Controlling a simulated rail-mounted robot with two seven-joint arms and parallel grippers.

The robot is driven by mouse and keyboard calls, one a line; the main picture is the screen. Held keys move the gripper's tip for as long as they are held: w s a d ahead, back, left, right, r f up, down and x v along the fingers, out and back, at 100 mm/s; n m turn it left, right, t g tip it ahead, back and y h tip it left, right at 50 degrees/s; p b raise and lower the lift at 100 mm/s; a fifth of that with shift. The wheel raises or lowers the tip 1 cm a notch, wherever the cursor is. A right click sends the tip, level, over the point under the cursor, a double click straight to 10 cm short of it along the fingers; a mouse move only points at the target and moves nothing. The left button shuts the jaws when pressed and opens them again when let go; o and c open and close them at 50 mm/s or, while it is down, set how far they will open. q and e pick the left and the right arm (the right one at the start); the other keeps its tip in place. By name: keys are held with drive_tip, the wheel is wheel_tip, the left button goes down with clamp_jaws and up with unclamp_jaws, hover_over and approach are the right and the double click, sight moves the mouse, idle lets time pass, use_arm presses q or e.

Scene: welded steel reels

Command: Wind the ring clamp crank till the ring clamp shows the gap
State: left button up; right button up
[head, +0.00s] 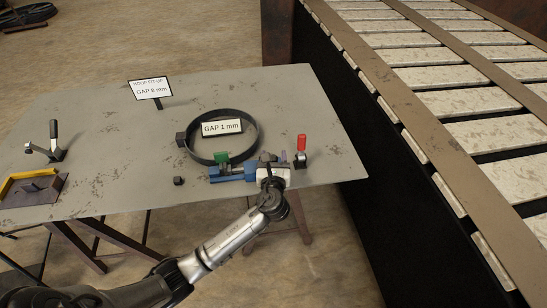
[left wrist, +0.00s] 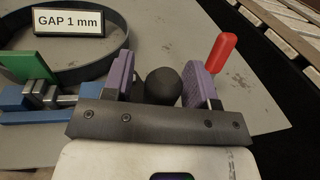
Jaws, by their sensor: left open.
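The ring clamp (head: 232,173) is a blue screw clamp with a green block (head: 221,157), at the front of a dark steel ring (head: 257,135) lying on the table. A display inside the ring reads "GAP 1 mm" (head: 221,127); it also shows in the left wrist view (left wrist: 69,22). My left gripper (head: 276,158) is at the clamp's right end. In the left wrist view its purple-padded fingers (left wrist: 158,78) are open, on either side of a round black knob (left wrist: 163,86), apparently the crank's handle. The rest of the crank is hidden. My right gripper is not in view.
A sign (head: 150,88) reads "HOOP FIT-UP", apparently "GAP 8 mm". A red-handled toggle clamp (head: 301,146) stands close right of my left gripper. Another toggle clamp (head: 51,141) and a yellow-edged fixture (head: 32,187) are at the left. A slatted conveyor (head: 440,90) runs along the right.

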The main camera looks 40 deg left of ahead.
use_arm(q)
drive_tip(key=c, duration=0.9)
drive_tip(key=shift+w+r+n+g+y+p, duration=0.2)
drive_tip(key=shift+n+g+y+p, duration=0.35)
drive_tip(key=shift+p, duration=0.2)
drive_tip(key=shift+w+a+f+n+g+y+p, duration=0.1)
drive_tip(key=shift+w+n+g+y+p, duration=0.25)
drive_tip(key=shift+n+g+y, duration=0.55)
drive_tip(key=shift+w+f+n+g+y+p, duration=0.1)
drive_tip(key=shift+w+n+g+y+p, duration=0.2)
drive_tip(key=shift+n+g+y, duration=0.55)
drive_tip(key=shift+s, duration=0.1)
drive_tip(key=o, duration=0.9)
